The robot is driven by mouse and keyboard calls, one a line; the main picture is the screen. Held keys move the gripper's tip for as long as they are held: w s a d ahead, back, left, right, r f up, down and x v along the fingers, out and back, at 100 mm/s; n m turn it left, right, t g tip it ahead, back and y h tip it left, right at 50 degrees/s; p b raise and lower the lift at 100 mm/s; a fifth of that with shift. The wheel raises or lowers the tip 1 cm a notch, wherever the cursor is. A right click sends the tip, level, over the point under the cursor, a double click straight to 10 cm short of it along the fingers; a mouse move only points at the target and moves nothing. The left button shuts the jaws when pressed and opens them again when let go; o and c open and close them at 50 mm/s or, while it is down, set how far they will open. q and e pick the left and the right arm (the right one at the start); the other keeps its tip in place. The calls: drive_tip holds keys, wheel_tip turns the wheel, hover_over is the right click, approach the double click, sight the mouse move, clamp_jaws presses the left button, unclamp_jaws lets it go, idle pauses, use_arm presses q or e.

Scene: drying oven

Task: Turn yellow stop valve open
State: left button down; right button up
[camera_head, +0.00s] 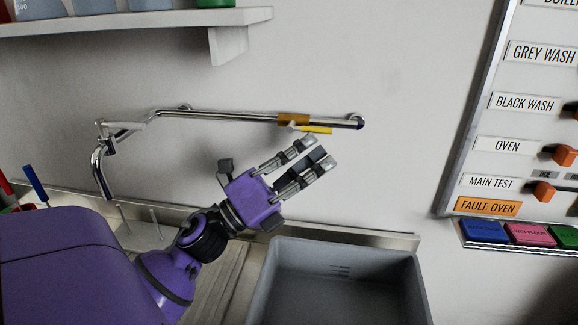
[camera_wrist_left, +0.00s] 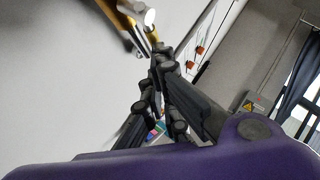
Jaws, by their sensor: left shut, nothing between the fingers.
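The yellow stop valve handle (camera_head: 316,130) sits on a chrome pipe (camera_head: 230,117) fixed to the wall. It lies along the pipe, just below an orange-brown section (camera_head: 293,119) of it. My left gripper (camera_head: 318,153) is just below and in front of the yellow handle, its fingers pointing up and right toward it. The fingers are shut with nothing between them. In the left wrist view the fingertips (camera_wrist_left: 160,55) are close to the yellow part (camera_wrist_left: 140,32) and the pipe's round end (camera_wrist_left: 149,17); whether they touch I cannot tell. My right gripper is not in view.
A grey basin (camera_head: 345,262) lies below the gripper. A chrome tap (camera_head: 100,165) bends down at the left. A shelf (camera_head: 130,20) with containers is above. A panel with labelled orange switches (camera_head: 541,190) is at the right. The wall between pipe and panel is clear.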

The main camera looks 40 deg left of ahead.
use_arm(q)
drive_tip(key=v, duration=1.1)
drive_tip(key=shift+s+f, duration=0.15)
drive_tip(key=shift+s, duration=0.05)
